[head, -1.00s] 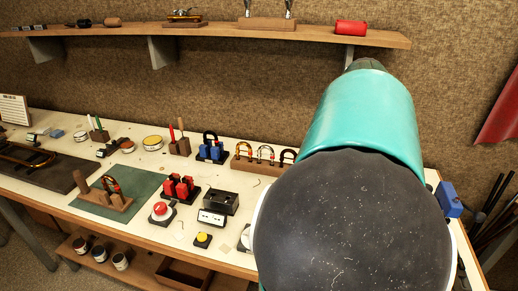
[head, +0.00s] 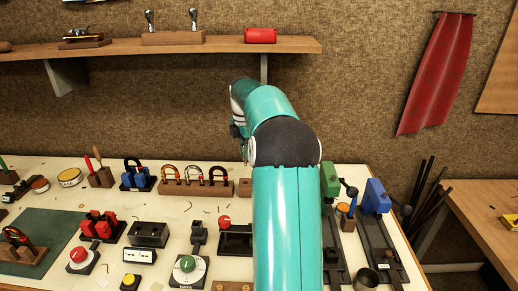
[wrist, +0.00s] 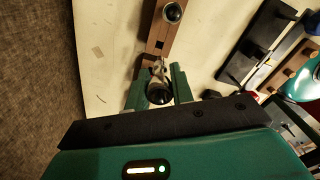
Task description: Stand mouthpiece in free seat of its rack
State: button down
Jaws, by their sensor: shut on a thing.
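My gripper (wrist: 152,97) is shut on the mouthpiece (wrist: 158,92), a silver piece with a dark round cup, held between the green fingers in the wrist view. Just beyond it is a brown wooden rack (wrist: 155,65) with a dark, empty-looking square seat (wrist: 160,45). Another mouthpiece (wrist: 172,12) stands at the rack's far end, its round cup facing the camera. The held mouthpiece overlaps the rack's near end in this view; I cannot tell whether they touch. In the head view, my arm hides most of this area, and a brown block (head: 245,187) shows beside it.
A wooden holder (head: 195,188) with several curved slides stands left of my arm. Green (head: 330,178) and blue (head: 376,195) tools stand to its right. A shelf (head: 220,46) runs above the bench. Bare white bench (wrist: 107,45) lies between rack and wall.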

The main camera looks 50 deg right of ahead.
jog(key=shift+w+f, duration=0.15)
jog(key=shift+w, duration=0.05)
jog(key=shift+s+a, duration=0.1)
jog(key=shift+f, duration=2.85)
jog(key=shift+f, duration=1.85)
jog(key=c, duration=1.1)
grip_release()
jog(key=shift+r, duration=0.1)
